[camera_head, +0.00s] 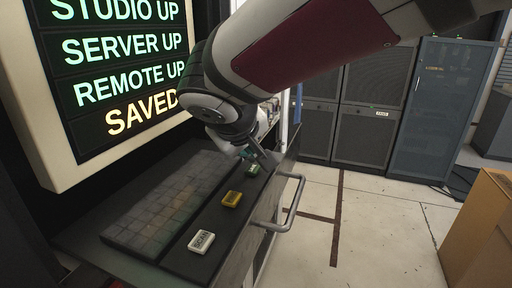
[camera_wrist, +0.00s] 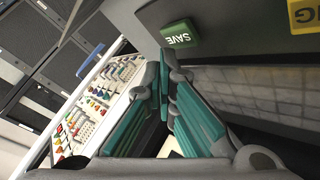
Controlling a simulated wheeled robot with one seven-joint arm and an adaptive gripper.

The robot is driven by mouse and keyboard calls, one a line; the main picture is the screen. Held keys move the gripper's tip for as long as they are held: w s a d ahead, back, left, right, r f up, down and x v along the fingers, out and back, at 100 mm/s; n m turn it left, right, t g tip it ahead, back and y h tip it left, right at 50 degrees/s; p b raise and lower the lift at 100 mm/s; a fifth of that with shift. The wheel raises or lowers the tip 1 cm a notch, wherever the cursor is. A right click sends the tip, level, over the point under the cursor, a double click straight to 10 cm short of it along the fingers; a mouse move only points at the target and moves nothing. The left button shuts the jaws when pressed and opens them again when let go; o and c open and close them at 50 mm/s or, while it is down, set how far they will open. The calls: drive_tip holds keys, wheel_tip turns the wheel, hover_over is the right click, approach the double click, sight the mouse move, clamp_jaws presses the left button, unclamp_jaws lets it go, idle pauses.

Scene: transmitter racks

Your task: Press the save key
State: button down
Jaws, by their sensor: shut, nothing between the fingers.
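The save key (camera_head: 253,169) is a small green block at the far end of the row of keys on the dark console (camera_head: 172,262). In the wrist view the save key (camera_wrist: 180,34) shows its white SAVE lettering, upside down. My gripper (camera_head: 264,158) is shut and empty, its tips close to the save key. In the wrist view my gripper (camera_wrist: 170,66) has its teal-padded fingers drawn together at the tips, just beside the key. I cannot tell whether they touch it. The display panel (camera_head: 52,128) shows SAVED in amber under several green lines.
A yellow key (camera_head: 232,198) and a white key (camera_head: 202,241) lie nearer on the console, beside a flat keypad (camera_head: 150,210). A rail handle (camera_head: 290,205) juts from the console's front. Grey racks (camera_head: 365,135) stand behind. A cardboard box (camera_head: 482,230) is at the right.

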sight(249, 168)
drive_tip(key=shift+r+p, duration=1.6)
drive_tip(key=shift+r, duration=0.95)
drive_tip(key=shift+f, duration=0.1)
drive_tip(key=shift+m+g+h, duration=0.4)
drive_tip(key=shift+m+h, duration=0.1)
drive_tip(key=shift+m, duration=0.3)
drive_tip(key=s+d, duration=0.1)
drive_tip(key=d, duration=0.1)
drive_tip(key=s+d, duration=0.1)
drive_tip(key=d, duration=0.1)
drive_tip(key=s+d, duration=0.1)
drive_tip(key=d, duration=0.2)
drive_tip(key=shift+s+r, duration=0.1)
drive_tip(key=shift+r, duration=0.2)
drive_tip(key=s+d+f+m+g+y, duration=0.1)
drive_tip(key=s+d+f+m, duration=0.1)
drive_tip(key=s+d, duration=0.5)
drive_tip(key=s+d+f+m+g+y, duration=0.1)
drive_tip(key=s+d, duration=0.6)
drive_tip(key=s, duration=0.7)
wheel_tip(249, 168, down, 3)
drive_tip(key=m+g, duration=0.1)
drive_tip(key=m, duration=0.1)
drive_tip(key=shift+s+r+m, duration=0.15)
drive_tip(key=shift+m, duration=0.25)
